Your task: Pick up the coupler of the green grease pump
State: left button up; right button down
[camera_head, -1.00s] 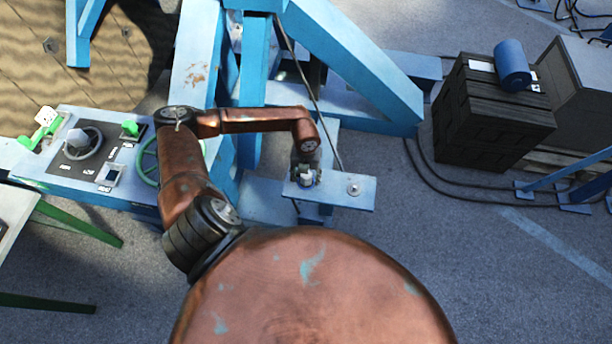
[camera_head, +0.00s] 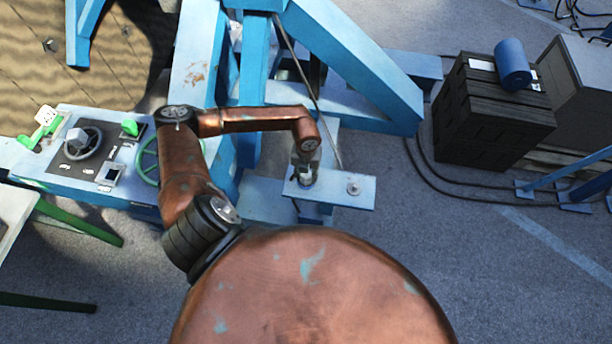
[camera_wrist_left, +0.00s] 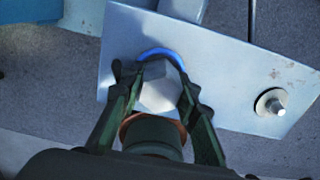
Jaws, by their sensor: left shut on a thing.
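My left gripper (camera_head: 306,178) points down at a pale blue-grey plate (camera_head: 345,188) in the middle of the head view. In the left wrist view its two dark fingers (camera_wrist_left: 160,98) are shut on a pale grey faceted piece, which I take to be the coupler (camera_wrist_left: 158,88). A bright blue ring (camera_wrist_left: 163,53) curves around the piece's far side, at the plate. A dark green cylinder (camera_wrist_left: 153,135) with an orange rim shows between the finger bases; I cannot tell what it belongs to. I cannot make out the green grease pump. My right gripper is out of view.
A bolt with a washer (camera_head: 354,188) sits on the plate's right side. A thin dark cable (camera_head: 318,105) runs down close behind the gripper. Blue frame beams (camera_head: 350,60) rise behind it. A control panel (camera_head: 85,155) is left, a dark crate (camera_head: 490,115) right.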

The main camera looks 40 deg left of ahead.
pick_arm(q)
jog(key=shift+r, duration=0.45)
notch_tip(320, 180, up, 2)
jog(key=shift+r+b, duration=0.1)
jog(key=shift+b, duration=0.45)
jog(key=s+d+r, duration=0.3)
jog(key=s+r, duration=1)
jog(key=r, duration=0.2)
jog(key=shift+s, duration=0.3)
